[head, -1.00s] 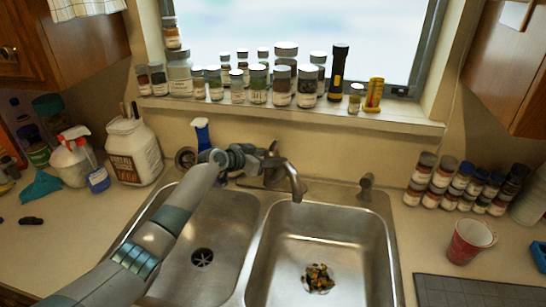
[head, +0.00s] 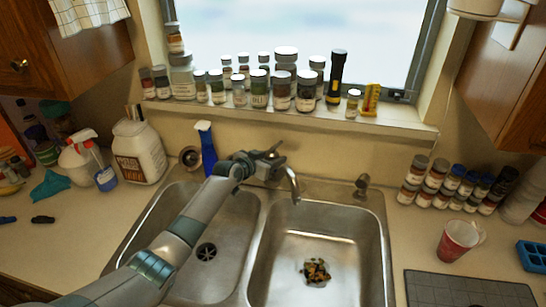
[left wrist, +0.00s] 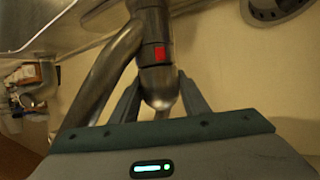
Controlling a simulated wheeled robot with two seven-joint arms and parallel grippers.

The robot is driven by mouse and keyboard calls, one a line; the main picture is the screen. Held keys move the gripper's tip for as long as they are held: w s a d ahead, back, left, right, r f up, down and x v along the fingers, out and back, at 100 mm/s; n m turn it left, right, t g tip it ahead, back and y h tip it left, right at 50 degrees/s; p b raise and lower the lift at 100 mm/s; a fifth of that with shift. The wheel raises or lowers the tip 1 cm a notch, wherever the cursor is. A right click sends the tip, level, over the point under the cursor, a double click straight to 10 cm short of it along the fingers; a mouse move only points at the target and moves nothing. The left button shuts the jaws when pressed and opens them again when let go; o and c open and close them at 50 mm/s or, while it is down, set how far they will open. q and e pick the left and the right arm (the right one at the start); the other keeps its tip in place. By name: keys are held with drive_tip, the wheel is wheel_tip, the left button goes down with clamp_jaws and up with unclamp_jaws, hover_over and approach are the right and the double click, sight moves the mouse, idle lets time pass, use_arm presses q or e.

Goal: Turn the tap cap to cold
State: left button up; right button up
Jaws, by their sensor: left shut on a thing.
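The metal tap (head: 292,183) stands behind the double sink, its curved spout over the divider and right basin. My left gripper (head: 268,160) reaches in over the left basin and is at the top of the tap, largely covering the cap in the head view. In the left wrist view, the rounded grey tap cap (left wrist: 158,88) sits between the two fingers of my left gripper (left wrist: 157,95), which are shut on it. My right gripper is not in view.
The left basin (head: 225,235) is empty; the right basin (head: 335,240) has scraps over its drain. A blue bottle (head: 208,150) stands behind the left basin, close to my arm. Several jars (head: 258,90) line the sill. A red cup (head: 457,241) stands right.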

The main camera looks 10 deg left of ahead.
use_arm(q)
drive_tip(key=o, duration=0.8)
drive_tip(key=shift+s+a, duration=0.1)
drive_tip(key=shift+v, duration=0.8)
drive_tip(key=shift+b+v, duration=2.5)
drive_tip(key=shift+v, duration=5.3)
drive_tip(key=shift+a, duration=0.1)
